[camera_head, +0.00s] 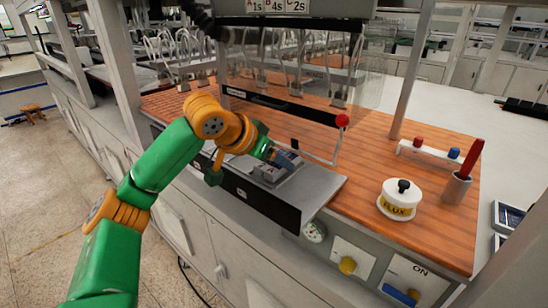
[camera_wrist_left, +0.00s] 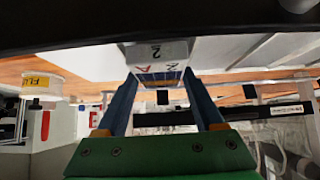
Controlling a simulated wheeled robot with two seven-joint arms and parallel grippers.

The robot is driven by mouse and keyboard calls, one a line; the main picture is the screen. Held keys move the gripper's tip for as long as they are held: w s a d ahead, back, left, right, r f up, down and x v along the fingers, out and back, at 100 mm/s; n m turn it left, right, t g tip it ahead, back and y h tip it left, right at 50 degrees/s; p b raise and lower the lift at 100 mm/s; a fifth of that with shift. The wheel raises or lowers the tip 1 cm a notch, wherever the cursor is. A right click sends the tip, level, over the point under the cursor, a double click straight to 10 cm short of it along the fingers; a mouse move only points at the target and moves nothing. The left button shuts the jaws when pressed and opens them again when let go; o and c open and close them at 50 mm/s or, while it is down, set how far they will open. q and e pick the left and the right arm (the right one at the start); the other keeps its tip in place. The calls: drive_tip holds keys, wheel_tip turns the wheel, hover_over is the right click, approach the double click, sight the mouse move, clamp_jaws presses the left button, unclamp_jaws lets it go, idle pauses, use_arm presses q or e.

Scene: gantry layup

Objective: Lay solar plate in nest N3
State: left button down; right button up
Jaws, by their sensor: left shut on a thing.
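My left gripper (camera_head: 283,163) reaches over the grey metal shelf (camera_head: 318,184) at the bench's front edge. In the left wrist view its two blue fingers (camera_wrist_left: 160,85) are shut on a dark blue gridded solar plate (camera_wrist_left: 160,77), seen nearly edge-on between the tips. A grey block (camera_wrist_left: 158,52) marked "2" and "A" lies right beyond the plate. In the head view grey blocks (camera_head: 268,174) sit on the shelf below the gripper. I cannot tell whether the plate touches them. I cannot make out which nest is N3. My right gripper is not in view.
A clear guard (camera_head: 300,80) and a lever with a red knob (camera_head: 342,121) stand behind the shelf. A white flux pot (camera_head: 399,200), a red tool in a cup (camera_head: 460,182) and a small rack (camera_head: 432,152) stand on the right. Wood between them is free.

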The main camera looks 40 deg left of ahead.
use_arm(q)
drive_tip(key=shift+f, duration=0.35)
unclamp_jaws()
drive_tip(key=shift+d, duration=0.1)
drive_tip(key=shift+d+r, duration=0.1)
drive_tip(key=shift+d, duration=0.05)
drive_tip(key=shift+s, duration=0.1)
drive_tip(key=b+v, duration=0.1)
drive_tip(key=v, duration=0.6)
drive_tip(key=shift+s+r, duration=0.15)
